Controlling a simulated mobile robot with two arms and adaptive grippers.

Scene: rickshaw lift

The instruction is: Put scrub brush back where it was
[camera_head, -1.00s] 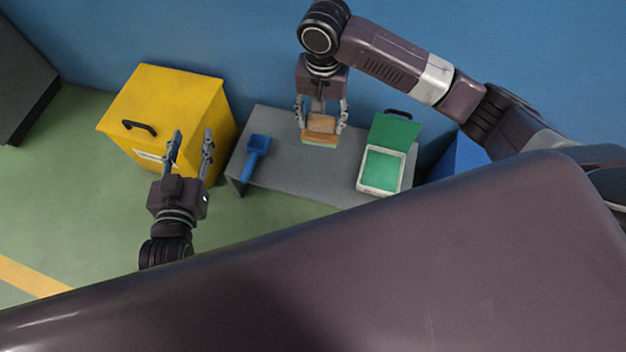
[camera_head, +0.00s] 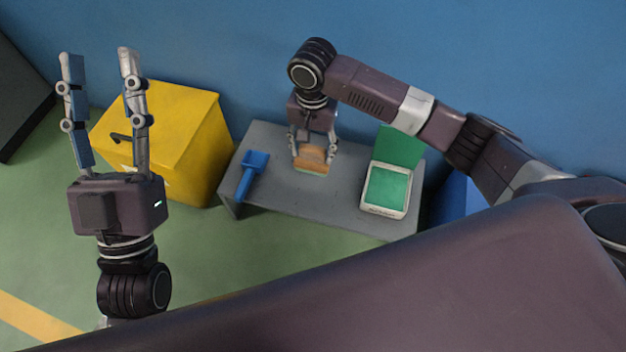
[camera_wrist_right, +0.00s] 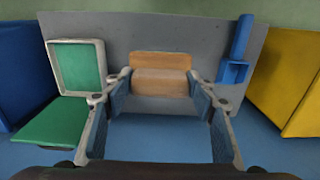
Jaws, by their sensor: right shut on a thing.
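The scrub brush (camera_head: 311,158) has a wooden body with a green underside. It is between the fingers of my right gripper (camera_head: 313,152), which is shut on it. It is low over the grey table (camera_head: 334,190), and I cannot tell whether it touches the top. In the right wrist view the brush (camera_wrist_right: 160,75) shows as a wooden block between the fingertips. My left gripper (camera_head: 98,58) is open and empty, raised in front of the yellow box.
A blue scoop (camera_head: 252,172) lies left of the brush on the table. A white box with a green inside and an open green lid (camera_head: 388,188) is to the right. The yellow box (camera_head: 190,130) stands left of the table, with a blue wall (camera_head: 240,50) behind.

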